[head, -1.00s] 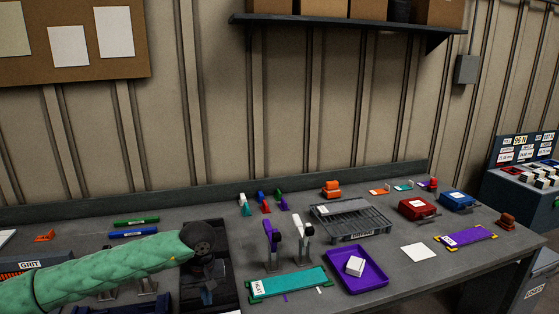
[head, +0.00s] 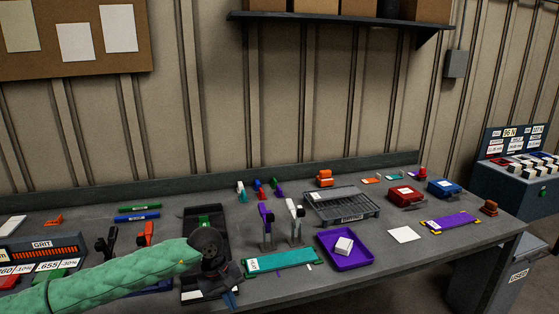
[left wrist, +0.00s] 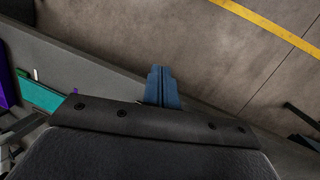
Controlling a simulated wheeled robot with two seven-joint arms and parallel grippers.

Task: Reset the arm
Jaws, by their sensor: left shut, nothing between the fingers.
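My left arm, in a green sleeve, comes in from the lower left in the head view. Its dark wrist is over the front part of the bench, left of the teal strip (head: 285,259). My left gripper (head: 231,299) points down toward the bench's front edge, and its blue fingers are small there. In the left wrist view the blue fingers (left wrist: 162,88) lie side by side, shut and empty, with floor beyond them. The teal strip also shows in the left wrist view (left wrist: 42,96). My right gripper is in neither view.
A black tray (head: 190,217) lies partly behind my arm. The grit rack (head: 42,253) stands at the left. Upright clamps (head: 267,232) stand behind the teal strip, with a purple tray (head: 366,262) to the right. Open floor lies past the bench edge.

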